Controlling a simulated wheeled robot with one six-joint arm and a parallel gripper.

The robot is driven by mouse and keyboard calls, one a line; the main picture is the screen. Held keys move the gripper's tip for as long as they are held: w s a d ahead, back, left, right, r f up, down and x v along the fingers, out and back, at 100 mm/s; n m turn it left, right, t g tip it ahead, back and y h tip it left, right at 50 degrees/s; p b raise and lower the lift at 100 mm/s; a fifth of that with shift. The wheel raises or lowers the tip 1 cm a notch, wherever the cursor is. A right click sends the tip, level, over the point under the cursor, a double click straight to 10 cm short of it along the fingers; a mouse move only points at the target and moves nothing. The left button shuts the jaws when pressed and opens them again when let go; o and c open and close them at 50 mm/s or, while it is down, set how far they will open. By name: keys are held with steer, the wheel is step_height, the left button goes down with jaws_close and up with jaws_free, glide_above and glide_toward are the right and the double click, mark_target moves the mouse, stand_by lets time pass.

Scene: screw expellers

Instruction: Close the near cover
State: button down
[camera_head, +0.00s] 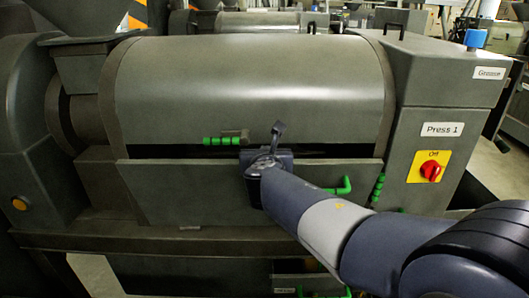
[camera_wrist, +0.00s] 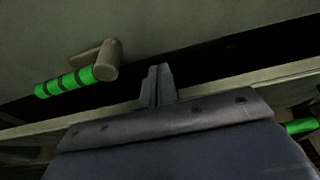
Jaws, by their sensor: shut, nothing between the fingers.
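The near cover of Press 1 is a large curved grey-green shell (camera_head: 250,85) over the press body. Its lower edge stands above a dark gap (camera_head: 310,151), over a grey front panel (camera_head: 190,195). A green ribbed handle (camera_head: 222,140) sits on the cover's lower edge; it also shows at the left of the wrist view (camera_wrist: 68,82). My gripper (camera_head: 278,130) is at the gap, right of that handle and apart from it. In the wrist view, its fingers (camera_wrist: 158,72) are together with nothing between them, pointing toward the gap. Whether they touch the cover cannot be told.
A green hooked handle (camera_head: 342,187) is on the front panel, partly behind my arm. A hopper (camera_head: 88,25) stands at left.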

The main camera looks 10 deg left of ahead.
steer(key=shift+w+a, duration=0.1)
steer(key=shift+w, duration=0.2)
steer(key=shift+s, duration=0.15)
